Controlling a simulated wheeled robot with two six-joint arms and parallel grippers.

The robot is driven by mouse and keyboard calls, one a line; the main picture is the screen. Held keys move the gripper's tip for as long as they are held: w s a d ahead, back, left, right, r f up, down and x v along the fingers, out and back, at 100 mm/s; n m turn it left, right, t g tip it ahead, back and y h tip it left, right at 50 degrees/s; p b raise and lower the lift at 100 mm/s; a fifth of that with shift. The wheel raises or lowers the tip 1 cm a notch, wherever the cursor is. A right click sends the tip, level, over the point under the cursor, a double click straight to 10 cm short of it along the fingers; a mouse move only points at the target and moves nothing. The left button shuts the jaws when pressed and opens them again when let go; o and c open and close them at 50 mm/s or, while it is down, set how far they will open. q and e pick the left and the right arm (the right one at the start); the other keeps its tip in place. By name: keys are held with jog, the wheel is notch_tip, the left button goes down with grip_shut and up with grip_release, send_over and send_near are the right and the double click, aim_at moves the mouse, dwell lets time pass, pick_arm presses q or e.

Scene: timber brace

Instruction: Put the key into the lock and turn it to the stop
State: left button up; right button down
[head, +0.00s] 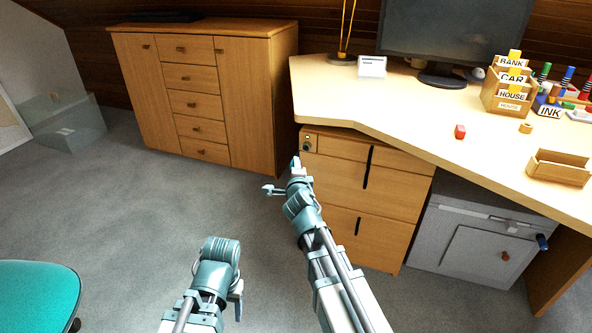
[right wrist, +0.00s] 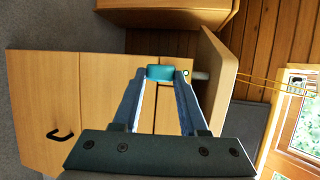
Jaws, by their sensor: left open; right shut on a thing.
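The key shows in the right wrist view as a teal bow (right wrist: 160,72); its shaft is hidden. My right gripper (right wrist: 162,74) is shut on that bow, one finger on each side. In the head view the right gripper (head: 296,165) is in front of the wooden drawer cabinet (head: 345,182), close to the upper left of its front. The lock (head: 307,147) shows as a small dark spot on the top drawer's left end. I cannot tell whether the key touches it. My left gripper (head: 238,304) is open, low in the head view and away from the cabinet.
The desk top (head: 410,115) overhangs the drawer cabinet. A grey metal cabinet (head: 470,240) stands right of it under the desk. A wooden sideboard (head: 200,95) stands behind to the left. A teal chair (head: 40,295) is at lower left. The carpet (head: 120,215) between is clear.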

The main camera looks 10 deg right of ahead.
jog(key=shift+w+d, duration=0.55)
jog(key=shift+w, duration=0.25)
jog(key=shift+w+d, duration=0.6)
jog(key=shift+w, duration=0.25)
jog(key=shift+w+d, duration=0.55)
jog(key=shift+w, duration=0.25)
jog(key=shift+w+d, duration=0.65)
jog(key=shift+w, duration=0.35)
dwell(0.8)
jog(key=shift+c, duration=1.8)
grip_release()
jog(key=p+v, duration=0.3)
jog(key=v, duration=1.1)
jog(key=shift+w, duration=0.1)
jog(key=shift+c, duration=0.2)
